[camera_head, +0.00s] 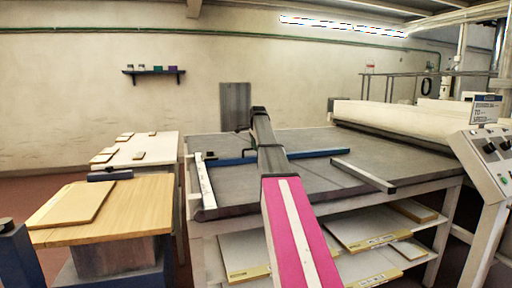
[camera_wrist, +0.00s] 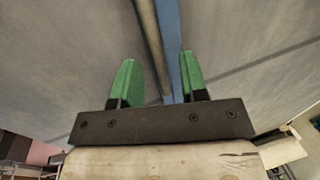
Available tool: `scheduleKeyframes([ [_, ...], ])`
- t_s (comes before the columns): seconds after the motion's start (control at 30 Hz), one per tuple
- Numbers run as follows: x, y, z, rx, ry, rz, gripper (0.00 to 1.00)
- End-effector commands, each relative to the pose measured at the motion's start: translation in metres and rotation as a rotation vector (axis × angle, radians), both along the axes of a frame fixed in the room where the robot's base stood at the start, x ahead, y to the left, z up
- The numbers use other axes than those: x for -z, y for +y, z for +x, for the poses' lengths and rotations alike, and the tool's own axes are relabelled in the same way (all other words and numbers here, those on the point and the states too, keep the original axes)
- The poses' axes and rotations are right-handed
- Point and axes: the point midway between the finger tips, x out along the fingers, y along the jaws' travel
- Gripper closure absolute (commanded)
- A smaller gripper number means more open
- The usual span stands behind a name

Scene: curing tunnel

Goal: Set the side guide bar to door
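A blue bar (camera_head: 318,154) lies across the grey table top (camera_head: 225,145); it looks like the side guide bar. My arm hides its middle in the head view. In the wrist view my gripper (camera_wrist: 158,62) has its two green fingers apart. The blue bar (camera_wrist: 173,45) and a grey-brown strip beside it run between the fingers. The right finger is close to the blue bar; I cannot tell whether it touches. There is a clear gap at the left finger. In the head view my gripper is hidden behind my arm. I cannot make out a door mark.
A white rail (camera_head: 206,186) stands along the table's left edge, and a pale bar (camera_head: 362,176) lies at the right. A white roller housing (camera_head: 400,115) and control panel (camera_head: 490,150) are at the right. A wooden table (camera_head: 125,215) with a tan panel (camera_head: 72,203) is at the left.

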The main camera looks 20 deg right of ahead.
Motion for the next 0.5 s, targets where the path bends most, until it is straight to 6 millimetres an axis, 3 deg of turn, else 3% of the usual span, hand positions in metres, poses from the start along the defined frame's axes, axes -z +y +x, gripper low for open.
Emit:
scheduleKeyframes([
  [0.03,0.0,0.0,0.0,0.0,0.0,0.0,0.6],
  [0.17,0.0,0.0,0.0,0.0,0.0,0.0,1.0],
  [0.37,0.0,0.0,-0.002,0.0,0.0,0.0,1.0],
  [0.5,0.001,0.0,-0.016,0.0,0.001,0.0,1.0],
])
